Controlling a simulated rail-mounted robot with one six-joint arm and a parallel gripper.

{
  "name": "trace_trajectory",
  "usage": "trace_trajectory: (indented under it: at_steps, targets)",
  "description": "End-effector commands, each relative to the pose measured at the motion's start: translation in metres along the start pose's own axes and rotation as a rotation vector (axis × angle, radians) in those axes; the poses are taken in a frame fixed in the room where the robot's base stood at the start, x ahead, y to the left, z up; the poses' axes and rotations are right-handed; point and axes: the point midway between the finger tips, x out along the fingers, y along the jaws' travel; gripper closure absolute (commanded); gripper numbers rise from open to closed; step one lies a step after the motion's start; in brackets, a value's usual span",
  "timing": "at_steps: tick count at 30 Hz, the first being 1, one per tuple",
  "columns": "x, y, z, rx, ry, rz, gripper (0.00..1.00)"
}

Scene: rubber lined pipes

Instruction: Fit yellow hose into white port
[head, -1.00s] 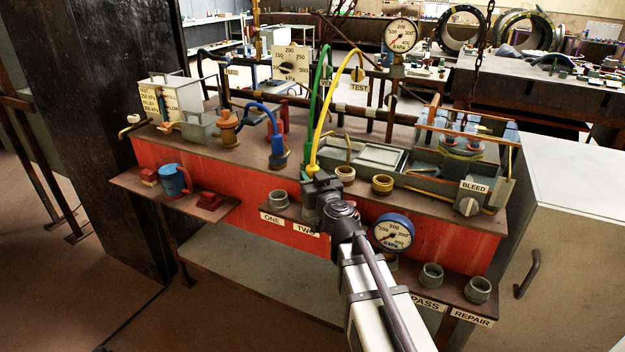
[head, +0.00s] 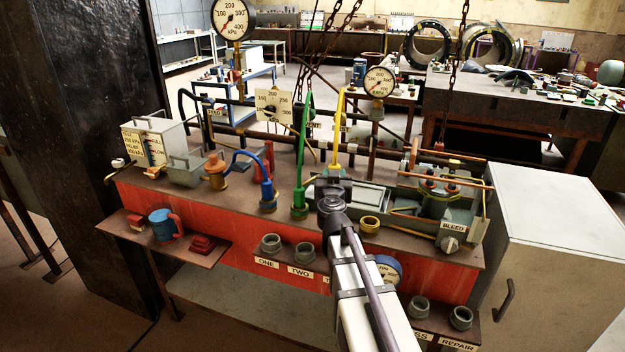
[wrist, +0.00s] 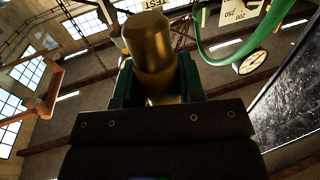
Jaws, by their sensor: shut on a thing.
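The yellow hose (head: 338,128) rises from my gripper (head: 333,182), which is above the back of the red bench. My gripper is shut on the hose's end; in the wrist view a gold-yellow cylindrical end (wrist: 150,42) stands between the green-edged jaws (wrist: 158,85). The hose looks nearly upright in the head view. I cannot tell which fitting is the white port; a small white piece (head: 117,163) shows at the far left end of the bench. My arm hides part of the bench front.
The green hose plug (head: 300,205) stands just left of my gripper, and the blue hose plug (head: 268,198) beyond it. Grey sockets marked ONE (head: 271,243) and TWO (head: 304,252) line the front ledge. A brass ring (head: 370,223) and a grey tray (head: 365,195) are at right.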

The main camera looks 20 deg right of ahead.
Motion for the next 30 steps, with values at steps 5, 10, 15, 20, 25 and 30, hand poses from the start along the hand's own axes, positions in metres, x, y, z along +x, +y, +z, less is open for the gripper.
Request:
trace_trajectory:
  at_steps: [5, 10, 15, 20, 25, 30]
  targets:
    - [0.0, 0.0, 0.0, 0.0, 0.0, -0.001, 0.94]
    - [-0.001, -0.001, 0.005, 0.0, 0.0, -0.002, 0.94]
    - [-0.001, -0.001, 0.022, 0.0, 0.0, -0.003, 0.94]
    - [-0.001, -0.001, 0.043, 0.0, 0.0, -0.003, 0.94]
    - [-0.001, -0.001, 0.057, 0.0, 0.0, -0.004, 0.94]
    - [-0.001, -0.001, 0.059, 0.0, 0.0, -0.004, 0.94]
